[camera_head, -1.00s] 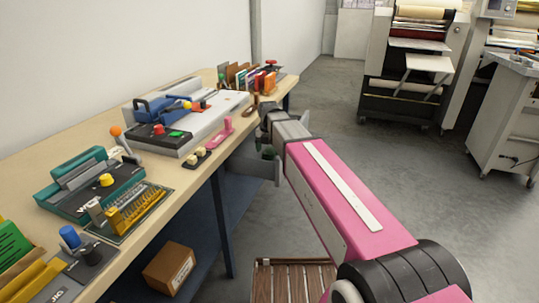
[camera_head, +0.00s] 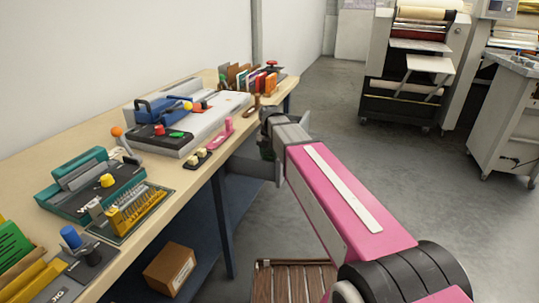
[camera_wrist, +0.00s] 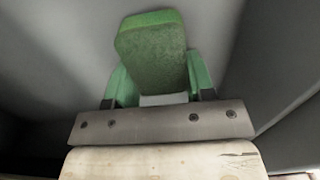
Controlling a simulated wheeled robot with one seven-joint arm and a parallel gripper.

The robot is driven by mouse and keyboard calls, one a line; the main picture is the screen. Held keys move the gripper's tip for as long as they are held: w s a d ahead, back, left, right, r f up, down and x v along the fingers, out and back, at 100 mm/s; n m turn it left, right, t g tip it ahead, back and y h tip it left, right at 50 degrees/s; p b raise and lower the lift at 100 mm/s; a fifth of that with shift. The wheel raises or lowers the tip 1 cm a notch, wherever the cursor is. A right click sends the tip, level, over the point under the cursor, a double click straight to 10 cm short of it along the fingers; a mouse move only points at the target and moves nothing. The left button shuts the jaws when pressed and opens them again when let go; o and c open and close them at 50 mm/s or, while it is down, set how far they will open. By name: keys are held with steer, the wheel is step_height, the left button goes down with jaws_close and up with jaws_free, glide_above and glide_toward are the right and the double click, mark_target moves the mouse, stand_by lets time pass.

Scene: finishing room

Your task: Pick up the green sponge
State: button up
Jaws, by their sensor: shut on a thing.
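The green sponge (camera_wrist: 152,52) is a textured green block in the wrist view. It sits between the two green fingers of my gripper (camera_wrist: 160,76), which is shut on it. A grey wall-like surface lies behind it in the wrist view, and I see no support touching the sponge there. In the head view my gripper is at the bench's right edge, mostly hidden behind my pink arm, and I cannot make out the sponge.
The wooden bench (camera_head: 75,152) runs along the left wall. It holds a teal punch machine (camera_head: 92,188), a grey-blue binding machine (camera_head: 190,120) and several small tools. A cardboard box (camera_head: 170,268) is on the shelf below. Open floor lies right of the bench.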

mark_target(269, 152)
step_height(269, 152, up, 10)
steer(key=shift+f, duration=0.15)
stand_by(0.3)
steer(key=shift+o, duration=1.1)
steer(key=shift+c, duration=0.9)
steer(key=shift+s, duration=0.1)
